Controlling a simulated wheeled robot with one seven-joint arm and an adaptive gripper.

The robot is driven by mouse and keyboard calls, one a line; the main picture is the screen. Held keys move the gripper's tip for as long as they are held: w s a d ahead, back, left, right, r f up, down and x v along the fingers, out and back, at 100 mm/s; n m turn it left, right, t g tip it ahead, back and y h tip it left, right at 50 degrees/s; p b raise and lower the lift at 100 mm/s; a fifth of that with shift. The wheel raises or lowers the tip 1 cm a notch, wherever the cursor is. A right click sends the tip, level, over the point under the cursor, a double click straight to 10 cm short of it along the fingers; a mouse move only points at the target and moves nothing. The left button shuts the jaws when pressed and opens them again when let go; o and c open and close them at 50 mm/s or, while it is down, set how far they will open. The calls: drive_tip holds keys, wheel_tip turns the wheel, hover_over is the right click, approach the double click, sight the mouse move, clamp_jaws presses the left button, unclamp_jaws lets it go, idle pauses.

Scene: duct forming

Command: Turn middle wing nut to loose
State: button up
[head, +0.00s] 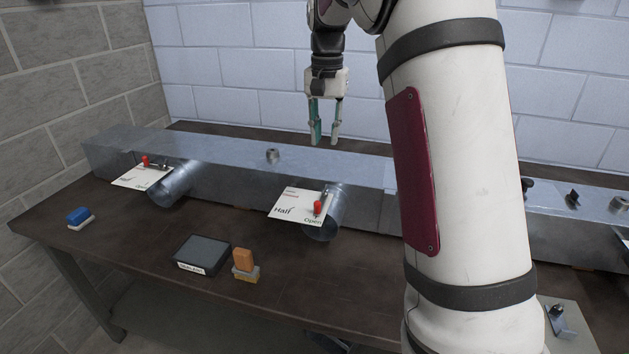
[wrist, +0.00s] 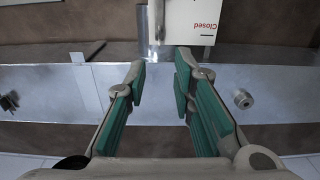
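Small dark wing-nut-like parts stand on top of the long grey duct (head: 235,165): one (head: 573,198) lies to the right of my arm and another (head: 527,184) sits just at the arm's edge. In the wrist view a dark winged part (wrist: 10,102) shows at the far left of the duct top. I cannot tell which is the middle wing nut; my arm hides part of the duct in the head view. My gripper (head: 323,141) points down above the duct, apart from it. In the wrist view its green-padded fingers (wrist: 160,85) are spread, with nothing between them.
A round metal knob (head: 272,155) sits on the duct. Two round branch pipes with red-handled levers and white cards (head: 143,177) (head: 300,205) stick out in front. A blue block (head: 78,216), a dark box (head: 202,254) and an orange block (head: 243,260) stand on the brown table (head: 150,290).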

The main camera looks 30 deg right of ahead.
sight(325, 188)
wheel_tip(325, 188, down, 14)
drive_tip(key=shift+w+d, duration=0.1)
drive_tip(key=shift+d, duration=0.05)
idle(0.4)
clamp_jaws()
